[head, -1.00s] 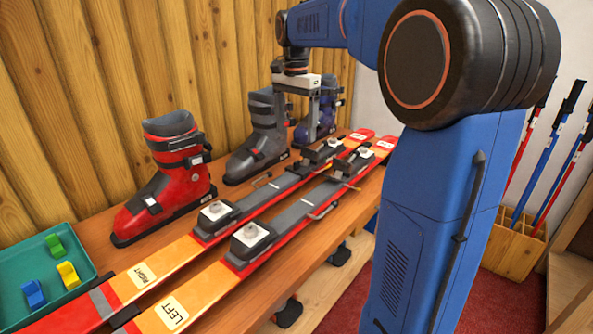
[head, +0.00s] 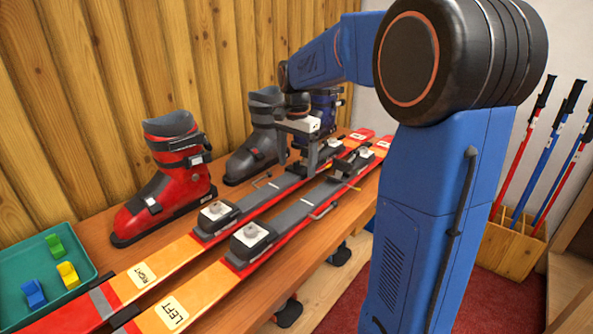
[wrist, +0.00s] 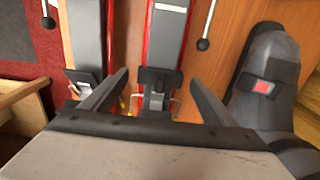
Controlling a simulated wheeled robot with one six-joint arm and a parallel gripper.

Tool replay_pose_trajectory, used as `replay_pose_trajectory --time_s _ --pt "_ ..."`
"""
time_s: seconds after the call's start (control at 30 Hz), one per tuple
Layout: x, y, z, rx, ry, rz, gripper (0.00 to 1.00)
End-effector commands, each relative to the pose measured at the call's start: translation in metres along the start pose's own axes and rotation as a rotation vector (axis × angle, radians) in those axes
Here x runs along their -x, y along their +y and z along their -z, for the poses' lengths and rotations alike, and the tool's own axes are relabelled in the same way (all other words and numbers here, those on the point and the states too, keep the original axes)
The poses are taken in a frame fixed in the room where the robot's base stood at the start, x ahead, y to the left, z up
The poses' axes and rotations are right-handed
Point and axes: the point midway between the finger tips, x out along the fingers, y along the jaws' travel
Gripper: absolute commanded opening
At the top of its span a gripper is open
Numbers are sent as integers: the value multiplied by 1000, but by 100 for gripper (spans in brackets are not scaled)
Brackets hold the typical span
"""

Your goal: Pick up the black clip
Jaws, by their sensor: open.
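I cannot pick out a black clip with certainty. The clips I can make out are green (head: 55,246), yellow (head: 68,274) and blue (head: 33,293), in the green tray (head: 92,266) at the lower left of the head view. My gripper (head: 298,165) is open and points down over the far part of the RIGHT ski, beside the grey boot. In the wrist view, its fingers (wrist: 160,82) stand either side of a black binding part (wrist: 152,76) on a ski; I cannot tell whether they touch anything.
A red boot (head: 165,180), a grey boot (head: 262,140) and a blue boot (head: 326,108) stand along the wooden wall. The RIGHT ski (head: 178,249) and LEFT ski (head: 205,290) lie side by side on the bench. Poles stand in a rack (head: 510,245) at the right.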

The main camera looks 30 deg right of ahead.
Motion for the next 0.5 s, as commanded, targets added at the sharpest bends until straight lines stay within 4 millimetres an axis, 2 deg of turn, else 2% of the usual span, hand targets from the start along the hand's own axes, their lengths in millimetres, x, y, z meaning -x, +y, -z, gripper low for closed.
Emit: replay_pose_trajectory --time_s 0.23,0.27,0.43,0.5 --pt "-2 0 0 0 0 0 80" --pt "-2 0 0 0 0 0 77" --pt "-2 0 0 0 0 0 37" --pt "-2 0 0 0 0 0 35"
